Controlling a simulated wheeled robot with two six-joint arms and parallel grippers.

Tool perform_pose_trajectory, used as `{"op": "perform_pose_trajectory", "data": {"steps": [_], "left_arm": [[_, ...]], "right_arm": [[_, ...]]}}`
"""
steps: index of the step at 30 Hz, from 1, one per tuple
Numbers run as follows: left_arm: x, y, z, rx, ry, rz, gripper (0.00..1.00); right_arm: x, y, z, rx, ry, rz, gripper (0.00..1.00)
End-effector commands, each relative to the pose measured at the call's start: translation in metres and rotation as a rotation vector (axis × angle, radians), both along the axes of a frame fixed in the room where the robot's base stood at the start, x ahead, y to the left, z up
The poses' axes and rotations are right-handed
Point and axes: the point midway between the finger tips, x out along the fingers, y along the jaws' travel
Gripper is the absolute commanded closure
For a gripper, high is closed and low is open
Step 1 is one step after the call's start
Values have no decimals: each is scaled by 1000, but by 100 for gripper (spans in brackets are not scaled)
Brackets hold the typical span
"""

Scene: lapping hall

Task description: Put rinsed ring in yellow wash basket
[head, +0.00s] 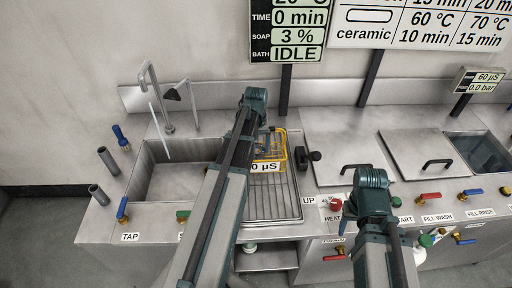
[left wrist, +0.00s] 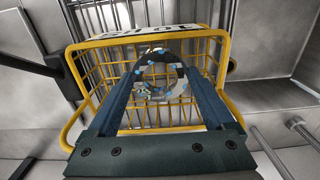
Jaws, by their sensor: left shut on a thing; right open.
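The ring (left wrist: 160,78) is grey metal with blue spots on it and shows between my left fingertips in the left wrist view. My left gripper (left wrist: 160,88) is shut on it. The yellow wash basket (left wrist: 222,85) is a wire basket with a yellow rim, and the ring shows against its wire mesh; I cannot tell how deep it is. In the head view the basket (head: 290,158) stands on the slatted drainer, and my left arm hides part of it and the ring. My right gripper (head: 371,182) is open and empty over the counter front; its fingertips are hard to see.
A sink (head: 150,178) with taps lies left of the basket. The slatted drainer (head: 272,205) has bare room in front of it. Lidded tanks (head: 410,145) and an open tank (head: 482,152) lie to the right. Coloured valve handles line the counter's front edge.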

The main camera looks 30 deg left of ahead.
Motion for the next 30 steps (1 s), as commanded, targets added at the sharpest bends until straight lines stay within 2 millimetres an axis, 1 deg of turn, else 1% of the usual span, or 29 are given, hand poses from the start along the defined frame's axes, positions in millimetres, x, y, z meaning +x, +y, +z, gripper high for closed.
{"op": "perform_pose_trajectory", "data": {"steps": [6,9,10,12,23,26,30], "left_arm": [[0,0,-8,0,0,0,94],[0,0,-7,0,0,0,94],[0,0,-7,0,0,0,10],[0,0,-7,0,0,0,0],[0,0,-3,0,0,0,0],[0,0,2,0,0,0,0],[0,0,15,0,0,0,0]], "right_arm": [[0,0,-8,0,0,0,43],[0,0,-7,0,0,0,43],[0,0,-7,0,0,0,43],[0,0,-7,0,0,0,43],[0,0,-3,0,0,0,43],[0,0,2,0,0,0,43],[0,0,15,0,0,0,43]]}}
